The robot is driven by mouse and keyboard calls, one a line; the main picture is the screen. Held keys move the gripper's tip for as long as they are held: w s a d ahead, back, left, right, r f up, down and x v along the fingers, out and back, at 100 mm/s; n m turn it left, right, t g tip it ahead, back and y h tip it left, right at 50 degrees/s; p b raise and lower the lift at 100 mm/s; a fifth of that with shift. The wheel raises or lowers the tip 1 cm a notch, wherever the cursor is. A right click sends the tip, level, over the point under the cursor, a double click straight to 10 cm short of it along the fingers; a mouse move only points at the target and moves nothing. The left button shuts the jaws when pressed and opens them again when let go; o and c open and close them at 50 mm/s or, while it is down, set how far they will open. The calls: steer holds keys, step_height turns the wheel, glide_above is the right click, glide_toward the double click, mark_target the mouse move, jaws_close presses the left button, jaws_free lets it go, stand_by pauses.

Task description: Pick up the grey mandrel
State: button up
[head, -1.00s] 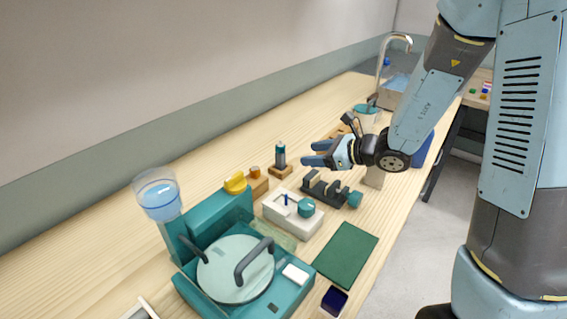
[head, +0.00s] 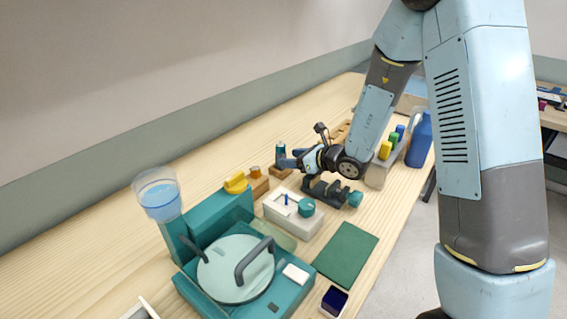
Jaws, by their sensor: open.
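A dark grey and blue upright cylinder (head: 281,152) stands on a small wooden block (head: 280,172) at the middle of the bench; it looks like the mandrel, though at this size I cannot be sure. My gripper (head: 288,159) is open, with its blue fingers pointing left. The fingertips are right at the cylinder, near its lower part. I cannot tell whether they are around it or just in front of it, or whether they touch it.
A dark clamp-like fixture (head: 330,190) with a teal knob lies just below my gripper. A white box with a teal dial (head: 293,213), a green mat (head: 346,254) and a teal machine with a round lid (head: 235,268) are nearer. Coloured bottles (head: 385,150) stand at the right.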

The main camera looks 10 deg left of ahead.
mark_target(284, 146)
steer(key=shift+a+r+x, duration=0.1)
steer(key=shift+x, duration=1.2)
steer(key=shift+a+r+x, duration=0.15)
steer(key=shift+x, duration=1.15)
steer(key=shift+s, duration=0.2)
steer(key=shift+c, duration=0.2)
steer(key=c, duration=1)
steer(key=shift+r, duration=0.1)
steer(key=r, duration=0.3)
steer(key=shift+d+r, duration=0.35)
steer(key=shift+r, duration=0.05)
steer(key=d+r, duration=0.3)
steer(key=d, duration=0.1)
steer(key=d+r, duration=0.3)
steer(key=d, duration=0.2)
steer(key=w+d+r, duration=0.1)
steer(key=d+r, duration=0.2)
steer(key=d, duration=0.1)
steer(key=shift+d, duration=0.2)
